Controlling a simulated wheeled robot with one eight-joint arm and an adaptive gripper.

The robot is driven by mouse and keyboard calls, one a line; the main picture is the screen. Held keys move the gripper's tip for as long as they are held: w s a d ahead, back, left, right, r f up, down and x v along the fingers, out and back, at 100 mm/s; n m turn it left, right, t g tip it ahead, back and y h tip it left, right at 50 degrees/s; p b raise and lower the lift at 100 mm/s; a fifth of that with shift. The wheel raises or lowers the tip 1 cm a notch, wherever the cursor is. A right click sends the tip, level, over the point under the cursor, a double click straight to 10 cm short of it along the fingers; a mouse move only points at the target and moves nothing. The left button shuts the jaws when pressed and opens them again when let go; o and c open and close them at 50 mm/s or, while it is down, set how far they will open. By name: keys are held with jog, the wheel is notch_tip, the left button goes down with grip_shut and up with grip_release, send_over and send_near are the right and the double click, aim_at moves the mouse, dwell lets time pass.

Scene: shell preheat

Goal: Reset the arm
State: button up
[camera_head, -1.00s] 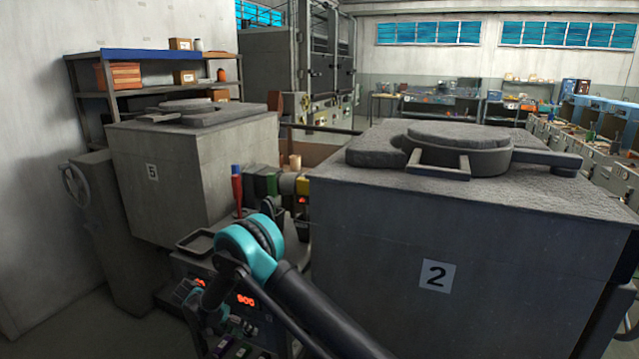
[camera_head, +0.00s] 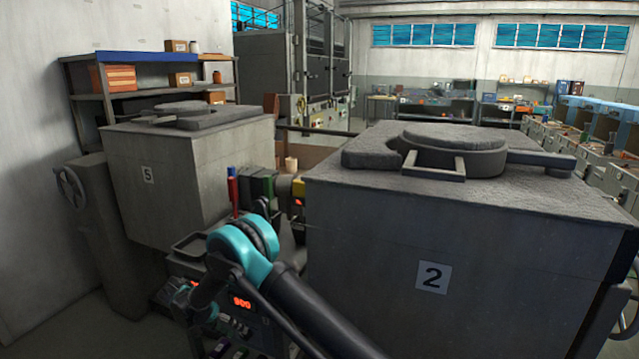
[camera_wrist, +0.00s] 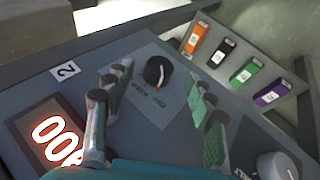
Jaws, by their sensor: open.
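My gripper (camera_wrist: 158,115) is open in the wrist view, its two fingers apart with green inner pads. Between and beyond the fingertips is a black knob (camera_wrist: 158,71) with a red mark, on a grey control panel (camera_wrist: 90,62). No object is seen between the fingers. The gripper itself is hardly distinguishable in the head view.
A large furnace marked 2 (camera_head: 380,240) stands close on the right, and a furnace marked 5 (camera_head: 190,170) on the left. A grey knob (camera_wrist: 277,167) and several coloured labelled tags (camera_wrist: 222,52) are near the gripper. An empty tray (camera_head: 190,247) sits behind the panel.

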jog(key=x, duration=0.3)
jog(key=shift+d+f, duration=0.15)
jog(key=m+t+y, duration=0.2)
jog(key=t+y, duration=0.1)
jog(key=y, duration=0.5)
send_near(242, 336)
jog(key=d+v, duration=0.1)
jog(key=v, duration=0.7)
jog(key=shift+s, duration=0.25)
dwell(0.4)
